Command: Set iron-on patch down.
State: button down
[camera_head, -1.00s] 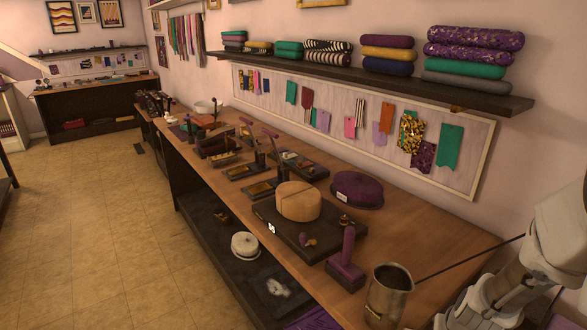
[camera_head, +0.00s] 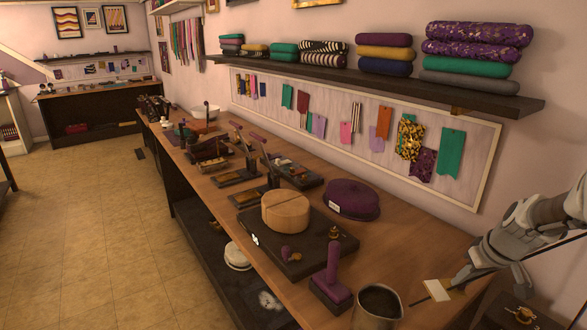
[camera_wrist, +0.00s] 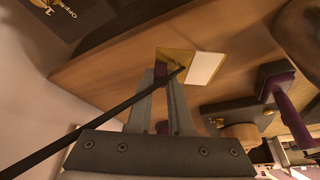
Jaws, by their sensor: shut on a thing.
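The iron-on patch is a small flat piece, pale with a gold-tan part, over the bench's near right end in the head view (camera_head: 436,290). In the wrist view its white part (camera_wrist: 204,67) sticks out to the right of the fingertips. My gripper (camera_head: 455,285) is shut on the patch's edge; its fingers also show in the wrist view (camera_wrist: 168,78). The patch looks close to the wooden bench top (camera_head: 415,250); I cannot tell whether it touches. The fingers hide part of it.
A metal pitcher (camera_head: 377,305) stands left of the patch, with a purple-handled tool (camera_head: 332,275) beyond it. A thin dark rod (camera_wrist: 90,123) crosses near my fingers. Bare bench lies behind the patch. A wooden hat block (camera_head: 286,211) stands farther left.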

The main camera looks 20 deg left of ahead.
jog(key=shift+n+y, duration=0.3)
jog(key=shift+n, duration=0.5)
jog(key=w+a+f, duration=0.1)
jog(key=a, duration=0.2)
jog(key=w+a+f, duration=0.1)
jog(key=w+a, duration=0.1)
jog(key=a, duration=0.2)
jog(key=w+a+f+b, duration=0.1)
jog(key=a+f, duration=0.1)
jog(key=a, duration=0.1)
jog(key=shift+w+a, duration=0.2)
jog(key=shift+w, duration=0.15)
jog(key=shift+f, duration=2.1)
jog(key=shift+f+b, duration=0.1)
jog(key=shift+b, duration=0.2)
jog(key=c, duration=0.8)
grip_release()
